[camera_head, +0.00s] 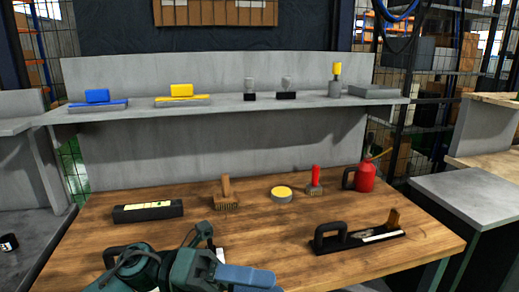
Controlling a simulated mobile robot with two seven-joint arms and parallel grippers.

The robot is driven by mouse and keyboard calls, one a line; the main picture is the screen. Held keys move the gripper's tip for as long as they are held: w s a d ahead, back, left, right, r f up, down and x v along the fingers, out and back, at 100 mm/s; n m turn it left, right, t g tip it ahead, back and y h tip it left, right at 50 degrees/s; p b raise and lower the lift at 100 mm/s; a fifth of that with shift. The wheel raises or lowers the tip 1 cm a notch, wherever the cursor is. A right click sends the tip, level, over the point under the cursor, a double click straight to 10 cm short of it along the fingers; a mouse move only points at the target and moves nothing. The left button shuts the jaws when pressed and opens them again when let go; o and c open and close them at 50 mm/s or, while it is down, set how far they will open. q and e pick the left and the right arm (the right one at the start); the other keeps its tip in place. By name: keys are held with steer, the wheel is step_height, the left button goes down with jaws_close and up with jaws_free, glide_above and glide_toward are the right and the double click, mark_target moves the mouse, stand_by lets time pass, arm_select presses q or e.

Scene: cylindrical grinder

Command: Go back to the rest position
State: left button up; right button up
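A jointed teal and blue-grey shape at the bottom left of the head view seems to be my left arm, with the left gripper (246,277) at its blue-grey end. It is in front of the workbench (290,238) and cut off by the lower picture edge. I cannot make out its fingertips, or whether it holds anything. My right gripper is not in view.
On the bench lie a black level (148,211), a wooden brush (226,194), a yellow tin (281,194), a red-handled brush (315,181), a red oil can (364,176) and a black hand plane (355,238). A grey shelf (225,105) holds blocks behind.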

arm_select(q)
steer(key=w+a+f+n+t+y, duration=0.3)
steer(key=f+n+t, duration=0.3)
steer(key=n+t, duration=0.7)
steer(key=w+a+f+n+t+y, duration=0.4)
steer(key=n+t, duration=0.5)
steer(key=n, duration=0.8)
steer(key=s+a+f+n+g+y, duration=0.2)
steer(key=s+f+n, duration=0.1)
steer(key=f, duration=0.4)
steer(key=s+a+f+n+g+y+p, duration=0.1)
steer(key=s+a+f+n+g+y, duration=0.1)
steer(key=f, duration=0.6)
steer(key=s+a+f+n+g+y, duration=0.2)
steer(key=s+a+f+n+y, duration=0.1)
steer(key=s+f+n, duration=0.3)
steer(key=shift+s+f+g+y, duration=0.4)
steer(key=shift+s+f+y, duration=0.35)
steer(key=shift+s, duration=0.3)
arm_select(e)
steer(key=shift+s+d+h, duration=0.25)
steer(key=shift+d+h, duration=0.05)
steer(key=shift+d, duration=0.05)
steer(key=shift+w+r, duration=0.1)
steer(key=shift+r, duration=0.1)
